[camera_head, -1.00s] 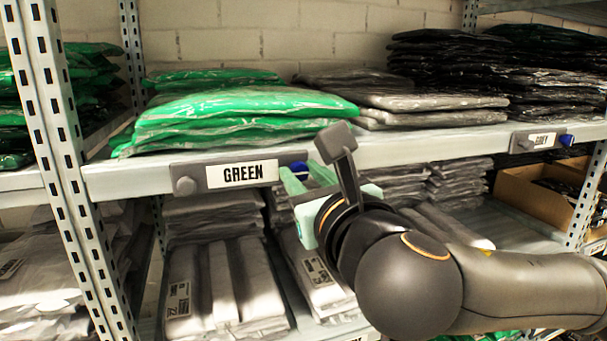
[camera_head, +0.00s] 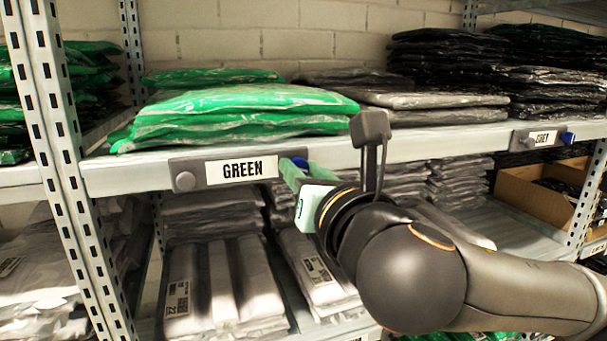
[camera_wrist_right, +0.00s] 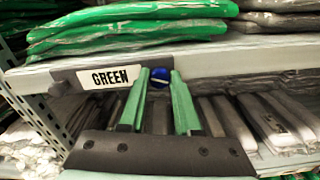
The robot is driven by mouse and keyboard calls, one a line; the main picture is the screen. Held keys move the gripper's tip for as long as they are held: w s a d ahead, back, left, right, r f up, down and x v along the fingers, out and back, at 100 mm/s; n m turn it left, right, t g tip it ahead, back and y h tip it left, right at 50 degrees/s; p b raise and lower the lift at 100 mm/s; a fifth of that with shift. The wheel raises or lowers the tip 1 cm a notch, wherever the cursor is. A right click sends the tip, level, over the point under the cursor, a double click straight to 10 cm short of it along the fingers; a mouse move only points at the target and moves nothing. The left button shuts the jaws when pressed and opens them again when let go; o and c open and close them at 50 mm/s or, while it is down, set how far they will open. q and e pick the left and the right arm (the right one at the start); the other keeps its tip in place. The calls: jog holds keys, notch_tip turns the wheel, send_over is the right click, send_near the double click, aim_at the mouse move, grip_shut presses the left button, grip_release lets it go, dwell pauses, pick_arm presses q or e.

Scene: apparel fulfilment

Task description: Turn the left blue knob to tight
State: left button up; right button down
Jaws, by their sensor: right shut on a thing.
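The left blue knob (camera_head: 300,162) sits at the right end of the grey holder with the GREEN label (camera_head: 241,169), on the shelf's front edge. In the right wrist view the knob (camera_wrist_right: 159,78) lies between my green fingertips, with a pale, nearly level line across its face. My right gripper (camera_head: 294,173) comes from the lower right and is shut on this knob; its fingers hide part of it in the head view. No tight mark is readable. My left gripper is not in view.
A second blue knob (camera_head: 567,137) is beside the GREY label (camera_head: 542,138) at the far right. Green packs (camera_head: 235,105) lie on the shelf (camera_head: 130,175) just above. The rack's upright post (camera_head: 65,150) stands at left. Grey packs fill the shelf below.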

jog(key=m, duration=0.4)
jog(key=shift+b, duration=0.35)
jog(key=m+b, duration=0.1)
jog(key=m, duration=0.9)
jog(key=shift+d, duration=0.1)
jog(key=c, duration=0.6)
grip_release()
jog(key=b+v, duration=0.1)
jog(key=v, duration=1.1)
jog(key=shift+s+b, duration=0.25)
jog(key=shift+b, duration=0.15)
